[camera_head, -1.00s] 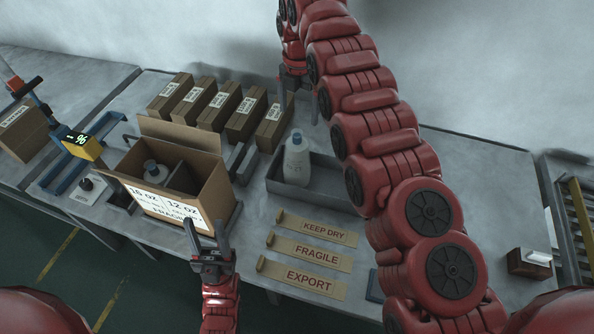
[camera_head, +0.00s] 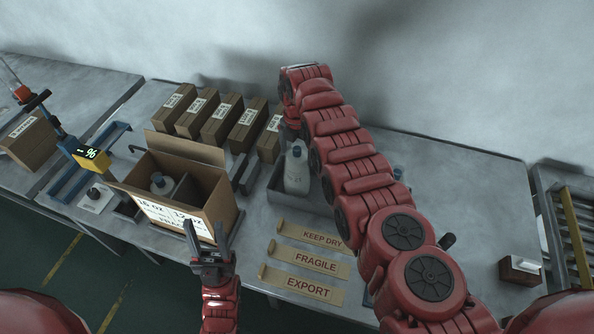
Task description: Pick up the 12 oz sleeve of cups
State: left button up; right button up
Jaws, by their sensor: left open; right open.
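A white bottle-shaped item (camera_head: 297,172) stands upright in a grey tray (camera_head: 285,202); no printed size is readable on it, so I cannot tell whether it is the 12 oz sleeve. My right gripper (camera_head: 293,134) is open and points down at the top of this item, partly hidden by its own arm; I cannot tell whether it touches. An open carton (camera_head: 218,200) has a front label reading 16 oz and 12 oz. My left gripper (camera_head: 206,226) is open and empty just in front of the carton.
Several brown labelled boxes (camera_head: 221,122) stand in a row behind the carton. KEEP DRY, FRAGILE and EXPORT strips (camera_head: 315,262) lie in front of the tray. Another dark-capped item (camera_head: 398,174) shows partly behind my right arm.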

jog(key=shift+f, duration=0.2)
grip_shut()
dwell(0.4)
